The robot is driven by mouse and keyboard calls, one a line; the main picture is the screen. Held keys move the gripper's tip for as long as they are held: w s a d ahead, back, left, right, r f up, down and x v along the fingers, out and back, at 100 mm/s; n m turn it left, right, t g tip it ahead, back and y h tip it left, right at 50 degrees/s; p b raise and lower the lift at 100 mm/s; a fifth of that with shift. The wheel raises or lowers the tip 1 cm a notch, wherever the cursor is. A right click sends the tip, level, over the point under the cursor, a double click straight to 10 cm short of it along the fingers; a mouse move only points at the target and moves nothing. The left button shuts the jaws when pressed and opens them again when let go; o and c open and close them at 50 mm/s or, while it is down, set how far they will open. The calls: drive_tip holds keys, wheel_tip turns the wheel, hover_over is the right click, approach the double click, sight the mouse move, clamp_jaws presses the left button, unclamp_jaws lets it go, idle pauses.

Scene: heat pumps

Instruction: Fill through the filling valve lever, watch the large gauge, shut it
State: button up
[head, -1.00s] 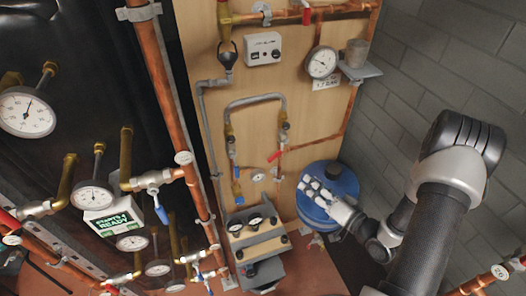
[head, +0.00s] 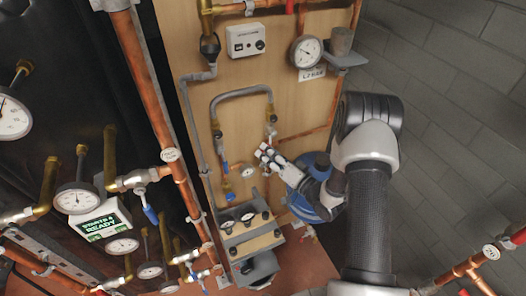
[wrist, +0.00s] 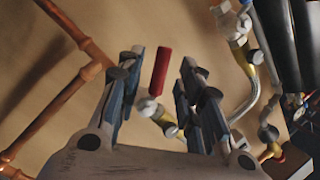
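A red lever (wrist: 160,72) on a small valve at the board shows between my fingertips in the wrist view. No label there names it as the filling valve. My gripper (wrist: 162,66) is open, its fingers on either side of the lever with gaps; whether the lever is within their reach I cannot tell. In the head view my gripper (head: 268,153) is at the right leg of the grey pipe loop and largely hides the lever. The large round gauge (head: 307,51) is at the upper right of the board; its reading is too small to tell.
The blue vessel (head: 310,205) stands behind my gripper. A cup on a shelf (head: 343,58) is beside the large gauge. Copper pipe (wrist: 62,110) runs left in the wrist view.

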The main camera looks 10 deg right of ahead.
drive_tip(key=shift+x, duration=1.5)
drive_tip(key=shift+d, duration=0.1)
clamp_jaws()
